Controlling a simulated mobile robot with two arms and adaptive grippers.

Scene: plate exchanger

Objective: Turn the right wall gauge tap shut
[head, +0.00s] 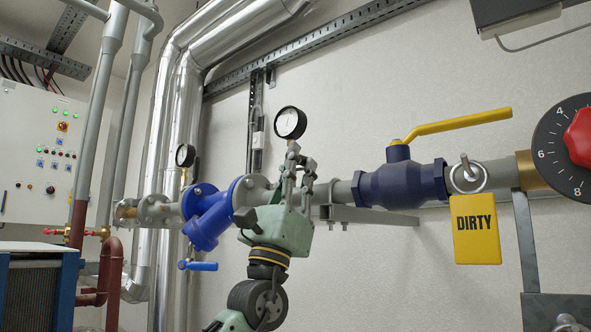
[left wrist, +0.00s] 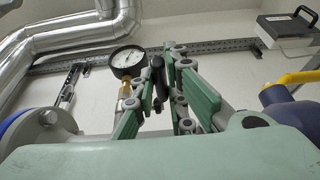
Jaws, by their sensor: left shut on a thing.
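The right wall gauge (head: 290,123) is a round white dial with a black rim above the pipe. It also shows in the left wrist view (left wrist: 127,62), on a brass stem. My left gripper (head: 299,160) reaches up from below, just under and right of this gauge. It is shut on the gauge's tap, whose dark handle (left wrist: 157,74) shows between the green finger pads in the left wrist view. The fingers hide most of the tap, so its exact angle is unclear. My right gripper is not in view.
A second gauge (head: 185,155) stands further left. A blue strainer (head: 208,215) is close left of my gripper. To the right are a dark blue valve with a yellow lever (head: 460,122), a yellow DIRTY tag (head: 476,230) and a black dial with a red knob (head: 578,138).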

